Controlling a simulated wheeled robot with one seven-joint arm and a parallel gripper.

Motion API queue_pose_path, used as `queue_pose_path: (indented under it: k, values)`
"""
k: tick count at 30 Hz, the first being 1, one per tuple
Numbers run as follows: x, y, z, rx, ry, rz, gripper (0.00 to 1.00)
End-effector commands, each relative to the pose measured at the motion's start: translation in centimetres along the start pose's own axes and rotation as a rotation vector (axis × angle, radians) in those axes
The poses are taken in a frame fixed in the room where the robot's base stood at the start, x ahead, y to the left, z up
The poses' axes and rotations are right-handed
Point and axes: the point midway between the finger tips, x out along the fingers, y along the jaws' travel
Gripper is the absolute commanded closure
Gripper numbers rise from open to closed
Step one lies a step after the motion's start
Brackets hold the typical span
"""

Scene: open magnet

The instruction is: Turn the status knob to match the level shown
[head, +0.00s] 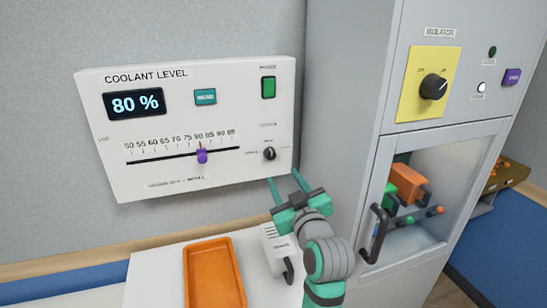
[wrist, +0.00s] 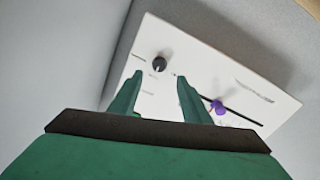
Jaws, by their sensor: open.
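The white coolant level panel (head: 200,185) hangs on the wall. Its display (head: 137,103) reads "80 %". A purple slider (head: 202,156) stands near the 80 mark of the scale; it also shows in the wrist view (wrist: 219,106). The small black status knob (head: 269,153) is at the panel's lower right; its label is too small to read. In the wrist view the knob (wrist: 159,63) appears ahead of the fingers, nearer the left one. My gripper (head: 284,185) is open and empty, below the knob and apart from it; it also shows in the wrist view (wrist: 158,85).
A teal button (head: 205,96) and a green switch (head: 268,87) are on the panel. The grey isolator cabinet (head: 345,90) with a black knob (head: 434,87) stands at right. An orange tray (head: 190,275) and a white device (head: 275,243) are below.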

Motion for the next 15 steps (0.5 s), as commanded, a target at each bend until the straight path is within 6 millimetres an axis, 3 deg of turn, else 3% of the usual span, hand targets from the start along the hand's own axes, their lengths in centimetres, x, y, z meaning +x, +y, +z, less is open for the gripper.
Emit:
queue_pose_path:
  k: [7,15]
  values:
    - [1.4,0.1,-1.0,-0.012,0.004,-0.011,0.57]
    - [6.0,-0.1,-1.1,-0.012,0.004,-0.011,0.57]
